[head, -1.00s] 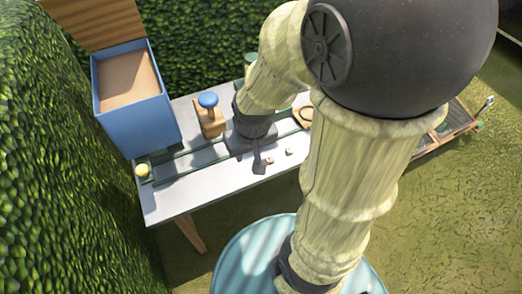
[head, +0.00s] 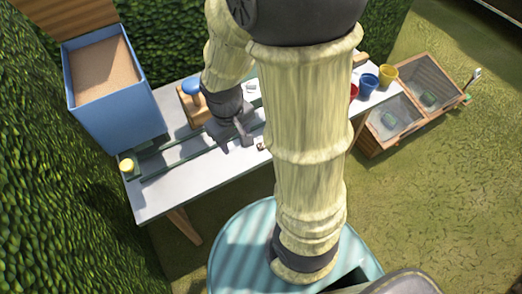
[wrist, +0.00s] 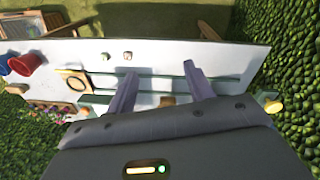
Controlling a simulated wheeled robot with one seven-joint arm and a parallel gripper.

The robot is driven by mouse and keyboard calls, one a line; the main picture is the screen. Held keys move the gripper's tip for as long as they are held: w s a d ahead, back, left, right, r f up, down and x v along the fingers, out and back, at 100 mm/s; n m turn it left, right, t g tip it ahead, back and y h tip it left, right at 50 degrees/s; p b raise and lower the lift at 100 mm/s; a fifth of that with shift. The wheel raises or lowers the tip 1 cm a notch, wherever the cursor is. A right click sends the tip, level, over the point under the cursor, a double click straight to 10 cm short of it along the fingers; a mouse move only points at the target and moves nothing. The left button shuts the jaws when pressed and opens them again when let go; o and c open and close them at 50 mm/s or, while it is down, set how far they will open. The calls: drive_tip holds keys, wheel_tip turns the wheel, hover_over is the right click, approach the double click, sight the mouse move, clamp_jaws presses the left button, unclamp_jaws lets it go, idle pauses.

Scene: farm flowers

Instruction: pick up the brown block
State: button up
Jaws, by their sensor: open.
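Two small blocks lie on the pale table (head: 160,195). In the head view one small block (head: 261,146) shows just right of my gripper, partly hidden by my arm. My gripper (head: 237,146) is over the table, pointing down. Its fingers (wrist: 160,70) are apart with nothing held between them. The tan-brown block lies outside the gap, past the left fingertip in the wrist view.
Dark green rails (head: 185,158) run along the table. A wooden stand with a blue knob (head: 191,87) is behind my gripper. A blue box (head: 115,105) and yellow knob (head: 127,165) stand left. Red (head: 353,91), blue (head: 368,84) and yellow (head: 388,75) cups stand right.

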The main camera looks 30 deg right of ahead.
drive_tip(key=w+f+n+h+b, duration=0.3)
drive_tip(key=f+n+h+b, duration=0.1)
drive_tip(key=f, duration=0.3)
drive_tip(key=w+f+n+h+b, duration=0.4)
drive_tip(key=f+n+b, duration=0.1)
drive_tip(key=f, duration=0.3)
drive_tip(key=w+f+n+g+h+b, duration=0.1)
drive_tip(key=w+f+n+h+b, duration=0.3)
drive_tip(key=f, duration=0.4)
drive_tip(key=shift+w+a+f+n+b, duration=0.25)
drive_tip(key=shift+a+n+b, duration=0.15)
drive_tip(key=shift+n+b, duration=0.5)
drive_tip(key=shift+w+a+h+b, duration=0.1)
drive_tip(key=shift+w+h+b, duration=0.1)
drive_tip(key=shift+h+b, duration=0.1)
drive_tip(key=shift+r, duration=0.1)
approach(261, 146)
drive_tip(key=x, duration=0.2)
drive_tip(key=p+x, duration=0.1)
drive_tip(key=x, duration=0.2)
drive_tip(key=shift+s+r, duration=0.1)
drive_tip(key=shift+r, duration=0.1)
drive_tip(key=shift+d+f, duration=0.2)
drive_tip(key=shift+d, duration=0.35)
drive_tip(key=shift+a, duration=0.1)
